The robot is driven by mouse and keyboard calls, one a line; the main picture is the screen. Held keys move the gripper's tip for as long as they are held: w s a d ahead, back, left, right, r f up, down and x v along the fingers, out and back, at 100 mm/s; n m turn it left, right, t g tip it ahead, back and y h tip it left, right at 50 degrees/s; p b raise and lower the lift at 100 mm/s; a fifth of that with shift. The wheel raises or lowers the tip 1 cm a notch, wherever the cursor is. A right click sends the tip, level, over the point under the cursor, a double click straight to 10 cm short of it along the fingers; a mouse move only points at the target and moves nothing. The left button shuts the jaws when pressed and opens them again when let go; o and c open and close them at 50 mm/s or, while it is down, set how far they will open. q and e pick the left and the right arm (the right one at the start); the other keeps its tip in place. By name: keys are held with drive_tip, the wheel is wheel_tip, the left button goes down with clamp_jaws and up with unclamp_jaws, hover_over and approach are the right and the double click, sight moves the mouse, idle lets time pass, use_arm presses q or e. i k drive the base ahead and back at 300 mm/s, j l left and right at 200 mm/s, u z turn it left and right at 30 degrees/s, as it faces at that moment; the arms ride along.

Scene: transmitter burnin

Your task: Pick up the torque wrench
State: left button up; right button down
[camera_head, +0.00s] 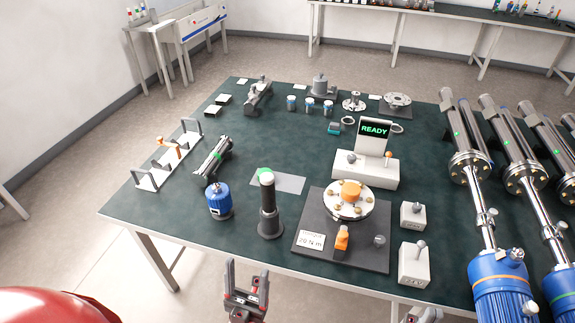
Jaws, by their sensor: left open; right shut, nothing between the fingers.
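I cannot clearly pick out the torque wrench. A white rack (147,181) with grey uprights stands at the table's left edge. A small orange part (161,143) shows at it, perhaps the wrench, but its shape is too small to tell. A black plate (313,257) with a label reading 20 N·m holds a round steel flange (335,205) and an orange piece (342,238). My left gripper (246,281) is open and empty, in front of the table's near edge. My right gripper (424,315) is shut at the bottom edge, mostly cut off.
A dark green table (150,205) bears a black upright cylinder (269,210), a blue device (219,201), a white unit showing READY (365,170) and small grey-white blocks (412,265). Large steel-and-blue cylinders (500,285) stand at the right. The table's left front is clear.

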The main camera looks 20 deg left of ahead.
sight(267, 180)
drive_tip(key=i+l, duration=0.1)
drive_tip(key=i, duration=0.35)
drive_tip(key=i+l, duration=0.1)
drive_tip(key=i, duration=0.35)
drive_tip(key=k+j, duration=0.15)
drive_tip(key=k, duration=0.2)
